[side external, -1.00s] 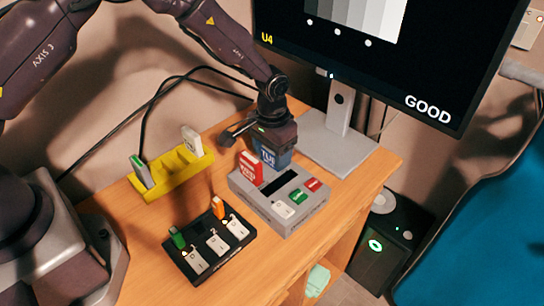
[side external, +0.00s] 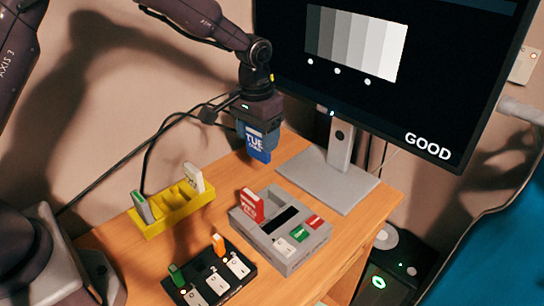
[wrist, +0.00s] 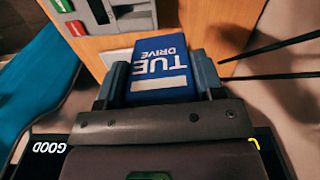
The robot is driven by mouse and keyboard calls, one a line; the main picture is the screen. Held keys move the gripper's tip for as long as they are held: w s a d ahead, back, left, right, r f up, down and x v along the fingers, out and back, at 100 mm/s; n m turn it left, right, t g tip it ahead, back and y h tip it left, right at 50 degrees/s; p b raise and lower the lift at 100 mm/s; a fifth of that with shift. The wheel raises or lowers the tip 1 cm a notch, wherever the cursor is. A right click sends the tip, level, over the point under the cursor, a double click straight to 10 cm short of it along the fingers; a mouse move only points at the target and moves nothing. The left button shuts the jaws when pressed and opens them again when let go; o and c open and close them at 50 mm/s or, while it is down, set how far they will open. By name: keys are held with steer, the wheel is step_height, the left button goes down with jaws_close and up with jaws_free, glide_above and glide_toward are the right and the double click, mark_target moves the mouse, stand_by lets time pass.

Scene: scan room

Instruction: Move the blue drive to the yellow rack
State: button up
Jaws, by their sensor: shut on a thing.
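The blue drive (side external: 257,146), marked TUE, hangs in my gripper (side external: 256,132) above the desk, behind the grey dock. In the wrist view the blue drive (wrist: 158,70) sits between the two fingers of my gripper (wrist: 160,85), with its TUE DRIVE label showing. The yellow rack (side external: 176,212) stands on the desk to the left of and below my gripper. It holds a grey-and-green drive (side external: 142,207) at its left end and a white drive (side external: 193,178) at its right end. Slots between them look empty.
The grey dock (side external: 290,253) holds an upright red drive (side external: 251,206). A black tray (side external: 206,284) with green and orange sticks lies at the front. The monitor (side external: 400,75) on its stand (side external: 335,180) is close to the right of my gripper. Cables run behind the rack.

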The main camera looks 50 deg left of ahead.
steer(key=s+a+n, duration=0.1)
steer(key=s+a, duration=1.2)
steer(key=s, duration=0.1)
steer(key=shift+m, duration=0.8)
steer(key=shift+s+d+f, duration=0.1)
steer(key=shift+s+f, duration=0.65)
steer(key=shift+f, duration=1.05)
steer(key=shift+s+d+f, duration=0.15)
steer(key=shift+s+f, duration=0.6)
steer(key=shift+f, duration=1)
steer(key=shift+s+d+f, duration=0.1)
steer(key=shift+s+f, duration=0.65)
steer(key=shift+f, duration=1.05)
steer(key=shift+f, duration=1)
steer(key=o, duration=1.2)
steer(key=shift+c, duration=0.2)
steer(key=shift+o, duration=0.4)
step_height(320, 180, up, 7)
